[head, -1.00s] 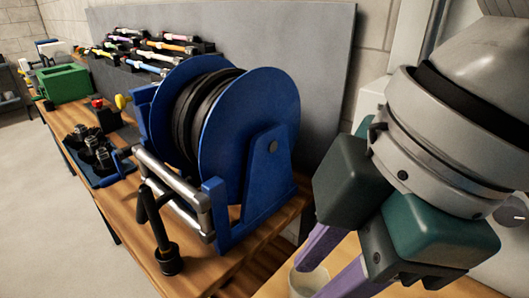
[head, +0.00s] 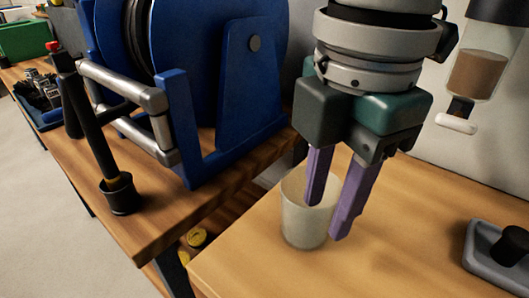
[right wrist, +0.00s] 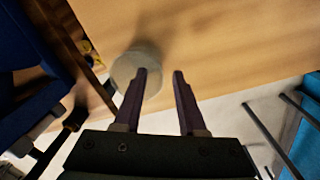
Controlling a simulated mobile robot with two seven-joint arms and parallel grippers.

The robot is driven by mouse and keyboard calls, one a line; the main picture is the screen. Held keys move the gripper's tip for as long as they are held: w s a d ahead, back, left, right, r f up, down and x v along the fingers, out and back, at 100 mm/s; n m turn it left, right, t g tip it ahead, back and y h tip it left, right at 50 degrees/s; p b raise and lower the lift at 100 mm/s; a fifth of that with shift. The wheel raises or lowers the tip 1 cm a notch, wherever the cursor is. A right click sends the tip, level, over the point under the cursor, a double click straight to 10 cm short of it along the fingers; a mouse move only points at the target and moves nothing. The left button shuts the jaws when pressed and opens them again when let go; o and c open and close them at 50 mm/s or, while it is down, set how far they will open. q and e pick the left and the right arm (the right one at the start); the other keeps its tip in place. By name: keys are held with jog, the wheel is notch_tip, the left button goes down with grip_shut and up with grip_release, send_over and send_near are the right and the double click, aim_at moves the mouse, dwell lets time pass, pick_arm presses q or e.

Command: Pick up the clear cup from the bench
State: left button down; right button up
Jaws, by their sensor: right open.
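The clear cup (head: 299,226) stands upright on the wooden bench (head: 400,262), near its left edge. It looks pale and cloudy. My right gripper (head: 325,221) points down at the cup with its two purple fingers apart and nothing between them. In the head view the fingers overlap the cup's right side and hide part of it. My left gripper is not in view.
A blue hose reel (head: 222,80) and a black stand (head: 121,193) are on the neighbouring bench to the left. A gap with yellow items (head: 196,237) separates the benches. A grey tray (head: 487,262) with a black knob sits right. A dispenser (head: 477,72) hangs behind.

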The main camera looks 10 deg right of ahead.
aim_at(316, 246)
notch_tip(316, 246, down, 5)
jog(key=shift+r+b, duration=0.15)
jog(key=shift+b, duration=0.3)
jog(key=shift+c, duration=0.2)
grip_shut()
